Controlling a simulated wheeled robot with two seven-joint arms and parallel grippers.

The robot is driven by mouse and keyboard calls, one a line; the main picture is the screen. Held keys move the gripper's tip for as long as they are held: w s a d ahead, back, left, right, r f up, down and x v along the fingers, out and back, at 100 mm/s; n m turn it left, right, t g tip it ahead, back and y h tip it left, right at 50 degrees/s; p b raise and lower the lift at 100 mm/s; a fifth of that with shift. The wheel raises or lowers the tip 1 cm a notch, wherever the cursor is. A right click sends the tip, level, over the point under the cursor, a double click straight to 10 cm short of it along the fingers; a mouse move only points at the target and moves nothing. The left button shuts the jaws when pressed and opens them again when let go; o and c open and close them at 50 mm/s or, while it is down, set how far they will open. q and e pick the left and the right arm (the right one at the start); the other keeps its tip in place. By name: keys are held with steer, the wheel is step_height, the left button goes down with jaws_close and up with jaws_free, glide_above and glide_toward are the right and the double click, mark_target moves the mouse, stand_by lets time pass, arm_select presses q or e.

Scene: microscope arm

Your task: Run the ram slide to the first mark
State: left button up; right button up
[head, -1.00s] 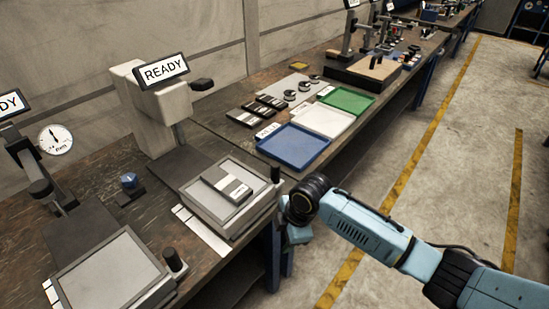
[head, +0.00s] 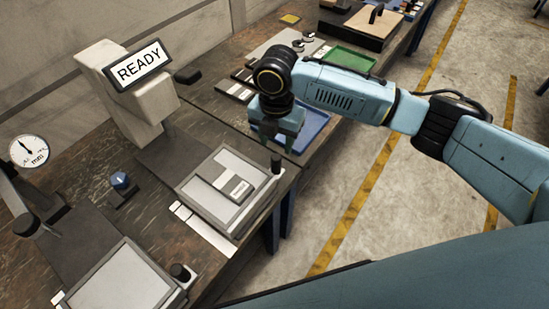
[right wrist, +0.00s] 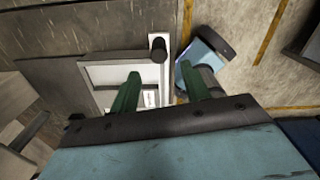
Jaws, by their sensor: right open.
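A grey sliding plate in a pale frame (head: 204,206) lies on the bench in front of the machine with the READY sign (head: 138,66). White strips (head: 205,228) run along the plate's near side; no marks can be read. My right gripper (head: 276,147) is open, pointing down just above the knob in the picture. In the right wrist view its fingers (right wrist: 161,92) straddle empty space, apart from the knob. My left gripper is out of view.
A second framed plate (head: 118,278) with a black knob (head: 180,272) and a dial gauge (head: 28,151) are at the left. A blue knob (head: 120,180) sits on the bench. A blue tray (head: 312,128) and green tray (head: 352,59) lie beyond my gripper. The floor at right is clear.

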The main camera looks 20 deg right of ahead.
mark_target(276, 164)
step_height(276, 164, down, 10)
stand_by(0.3)
steer(key=shift+c, duration=0.2)
jaws_close()
